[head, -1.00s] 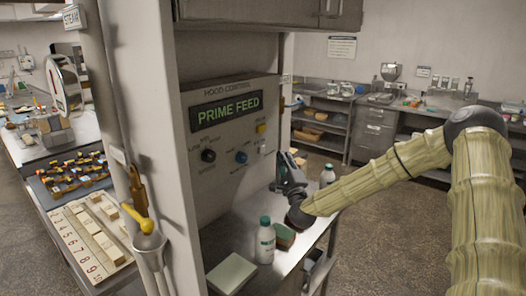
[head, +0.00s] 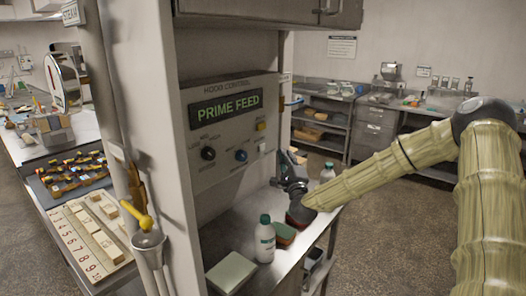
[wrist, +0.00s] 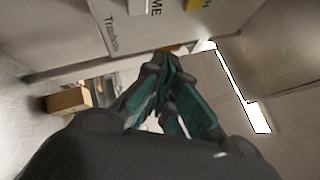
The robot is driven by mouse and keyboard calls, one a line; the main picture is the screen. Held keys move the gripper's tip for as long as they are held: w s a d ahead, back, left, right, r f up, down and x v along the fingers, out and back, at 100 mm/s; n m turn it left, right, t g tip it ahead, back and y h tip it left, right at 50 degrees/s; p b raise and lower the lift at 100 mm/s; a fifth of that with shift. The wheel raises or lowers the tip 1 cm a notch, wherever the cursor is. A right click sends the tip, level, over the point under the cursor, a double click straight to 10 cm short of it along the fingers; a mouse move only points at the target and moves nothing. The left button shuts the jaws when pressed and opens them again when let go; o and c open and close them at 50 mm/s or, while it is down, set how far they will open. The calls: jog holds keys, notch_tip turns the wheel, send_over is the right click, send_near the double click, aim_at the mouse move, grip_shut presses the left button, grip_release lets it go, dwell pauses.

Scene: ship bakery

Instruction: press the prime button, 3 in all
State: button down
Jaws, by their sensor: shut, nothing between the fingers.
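The hood control panel (head: 225,125) has a lit green display (head: 226,108) reading "PRIME FEED". On its right side are a yellow button (head: 261,126) and a small white button (head: 262,146) below it. In the wrist view, part of a label ending in "ME" shows near the white button (wrist: 137,6), with the yellow button (wrist: 197,5) to its right; both are cut by the top edge. My gripper (head: 281,153) is shut and empty, just right of the panel's lower right part. Its closed fingers (wrist: 168,65) show apart from the buttons in the wrist view.
A black knob (head: 208,153) and a blue knob (head: 241,156) sit on the panel. Another bottle (head: 327,173) stands behind my gripper.

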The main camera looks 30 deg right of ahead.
aim_at(262, 148)
jog(key=shift+s+d+f+m+g+b, duration=0.1)
jog(key=shift+s+d+m+g+b, duration=0.15)
jog(key=shift+s+m+g+b, duration=0.6)
jog(key=shift+s+d+f+m+g+b, duration=0.15)
jog(key=shift+s+m+g+b, duration=0.3)
jog(key=shift+s+m+g, duration=0.7)
jog(key=shift+w+t, duration=0.25)
jog(key=shift+t, duration=0.05)
jog(key=shift+w, duration=0.15)
jog(key=w+a+b, duration=0.2)
jog(key=w+a, duration=0.1)
jog(key=w, duration=0.5)
jog(key=shift+a, duration=0.15)
jog(key=shift+w+b, duration=0.1)
jog(key=shift+b, duration=0.25)
jog(key=shift+w+a, duration=0.2)
jog(key=shift+w, duration=0.05)
